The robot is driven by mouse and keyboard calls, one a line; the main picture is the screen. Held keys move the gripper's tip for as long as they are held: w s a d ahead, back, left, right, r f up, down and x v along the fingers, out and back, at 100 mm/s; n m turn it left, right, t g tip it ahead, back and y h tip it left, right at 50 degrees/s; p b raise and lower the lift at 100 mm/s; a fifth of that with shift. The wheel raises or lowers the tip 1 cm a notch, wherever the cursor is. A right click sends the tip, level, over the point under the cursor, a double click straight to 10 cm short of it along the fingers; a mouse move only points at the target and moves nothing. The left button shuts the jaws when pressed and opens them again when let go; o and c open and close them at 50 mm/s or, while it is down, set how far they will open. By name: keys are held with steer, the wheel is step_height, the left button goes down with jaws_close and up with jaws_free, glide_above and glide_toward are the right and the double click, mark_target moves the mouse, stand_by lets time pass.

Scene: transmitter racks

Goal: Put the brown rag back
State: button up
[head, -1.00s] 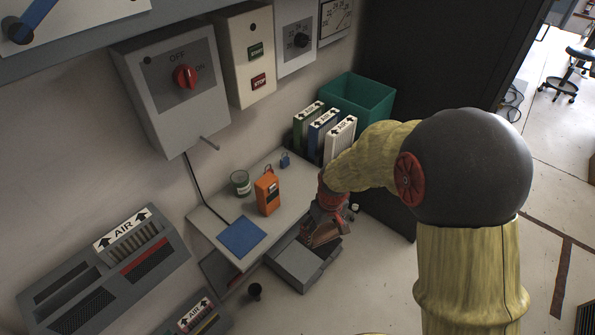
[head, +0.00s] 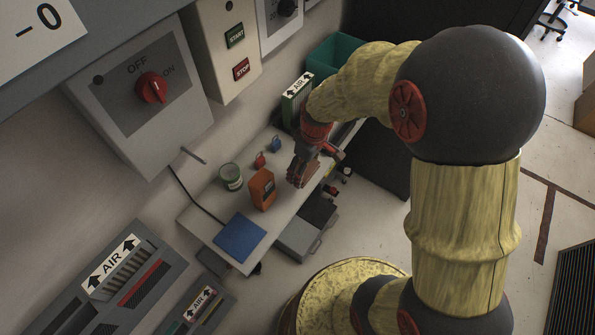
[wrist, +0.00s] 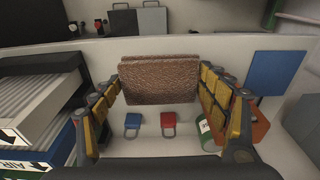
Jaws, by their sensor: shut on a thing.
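The brown rag (wrist: 158,82) shows in the wrist view as a folded, rough-textured block between the two yellow-padded fingers. My gripper (wrist: 160,88) is shut on it. In the head view my gripper (head: 302,174) is over the right part of the light shelf (head: 219,216), beyond the orange meter (head: 262,188). The rag is hard to make out there against the fingers. I cannot tell whether the rag touches the shelf.
The shelf holds a blue pad (head: 239,238), a green-and-white can (head: 231,177), a red padlock (wrist: 168,122) and a blue padlock (wrist: 133,122). AIR filters (wrist: 30,115) stand close on the left in the wrist view. A grey case (head: 300,237) is below the shelf's front edge.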

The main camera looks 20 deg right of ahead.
steer(key=w+f, duration=0.1)
steer(key=f, duration=0.1)
steer(key=w+f+b, duration=0.1)
steer(key=w+f, duration=0.2)
steer(key=shift+w+a+f+b, duration=0.25)
steer(key=shift+w+f+b, duration=0.1)
steer(key=shift+f, duration=0.05)
steer(key=shift+w+f, duration=0.2)
steer(key=shift+f, duration=0.15)
steer(key=shift+f+b, duration=0.7)
steer(key=shift+f, duration=0.6)
steer(key=shift+f, duration=0.15)
steer(key=o, duration=1.3)
steer(key=shift+o, duration=0.8)
